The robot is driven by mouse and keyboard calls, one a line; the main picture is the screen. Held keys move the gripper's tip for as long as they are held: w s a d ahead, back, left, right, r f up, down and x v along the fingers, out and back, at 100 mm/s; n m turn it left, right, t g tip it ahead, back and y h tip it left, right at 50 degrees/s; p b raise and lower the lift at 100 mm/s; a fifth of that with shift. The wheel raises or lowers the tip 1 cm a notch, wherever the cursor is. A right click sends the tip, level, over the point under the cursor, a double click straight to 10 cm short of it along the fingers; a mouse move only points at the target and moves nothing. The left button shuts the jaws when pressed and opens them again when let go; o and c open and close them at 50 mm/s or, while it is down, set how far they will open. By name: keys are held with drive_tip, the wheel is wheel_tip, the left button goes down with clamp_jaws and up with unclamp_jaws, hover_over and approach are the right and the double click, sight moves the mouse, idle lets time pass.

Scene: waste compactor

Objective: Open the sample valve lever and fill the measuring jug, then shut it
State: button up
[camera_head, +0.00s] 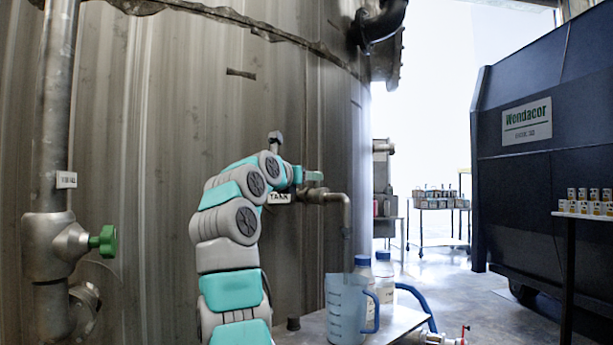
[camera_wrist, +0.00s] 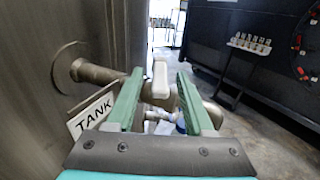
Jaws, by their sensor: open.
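The sample valve (camera_head: 318,194) sticks out of the tank wall, and its pipe bends down into a spout (camera_head: 347,218). The measuring jug (camera_head: 346,308), clear blue with a blue handle, stands upright below the spout; I cannot tell its fill level. In the wrist view the pale valve lever (camera_wrist: 160,80) stands between the two green fingers of my gripper (camera_wrist: 159,76). The fingers are open, with gaps visible beside the lever. In the head view my gripper (camera_head: 312,175) is at the valve and hides most of the lever.
A "TANK" tag (camera_wrist: 94,116) hangs close to the left finger. The tank wall (camera_head: 140,130) is close on the left. A green-knobbed valve (camera_head: 103,241) sits on a pipe at far left. White bottles (camera_head: 384,270) stand behind the jug. A dark compactor (camera_head: 560,150) is at right.

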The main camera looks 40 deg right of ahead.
drive_tip(key=shift+c, duration=0.4)
clamp_jaws()
idle(1.0)
